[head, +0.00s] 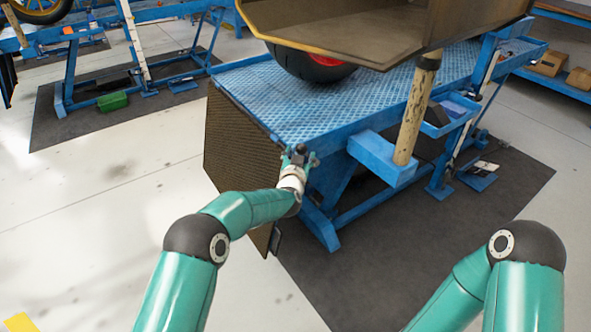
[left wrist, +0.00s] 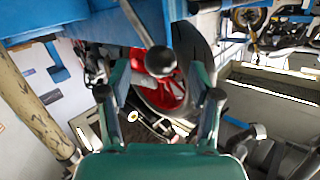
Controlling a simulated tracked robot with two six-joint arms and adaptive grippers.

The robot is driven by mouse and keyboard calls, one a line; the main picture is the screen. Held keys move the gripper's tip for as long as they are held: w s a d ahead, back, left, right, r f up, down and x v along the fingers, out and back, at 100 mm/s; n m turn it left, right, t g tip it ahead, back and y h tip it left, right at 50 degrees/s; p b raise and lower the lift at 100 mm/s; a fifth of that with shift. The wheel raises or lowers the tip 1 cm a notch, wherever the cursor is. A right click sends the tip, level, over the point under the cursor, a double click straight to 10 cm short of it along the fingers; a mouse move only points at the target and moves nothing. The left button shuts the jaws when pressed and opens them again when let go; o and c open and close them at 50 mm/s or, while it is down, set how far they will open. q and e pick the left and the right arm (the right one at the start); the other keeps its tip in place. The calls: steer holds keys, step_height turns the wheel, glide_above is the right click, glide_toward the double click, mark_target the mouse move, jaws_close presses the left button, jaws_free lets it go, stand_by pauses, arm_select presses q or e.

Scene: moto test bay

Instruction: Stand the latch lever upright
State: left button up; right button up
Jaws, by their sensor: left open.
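The latch lever (left wrist: 142,25) shows in the left wrist view as a grey rod with a dark ball knob (left wrist: 160,61), slanting down from the top edge under the blue lift table (left wrist: 50,14). My left gripper (left wrist: 159,80) is open, with the knob in line between its two fingers; I cannot tell how far apart they are in depth. In the head view my left gripper (head: 299,158) is at the front edge of the blue lift table (head: 290,97). The lever cannot be made out there. My right gripper is out of view; only its arm shows at lower right.
A wooden post (head: 415,110) stands on a blue step (head: 380,158) right of my left gripper. A large open box (head: 370,35) overhangs the table above a wheel (head: 310,65). A dark ribbed ramp (head: 232,145) hangs at the table's left end.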

arm_select(q)
steer(key=v, duration=0.8)
steer(key=shift+s, duration=0.1)
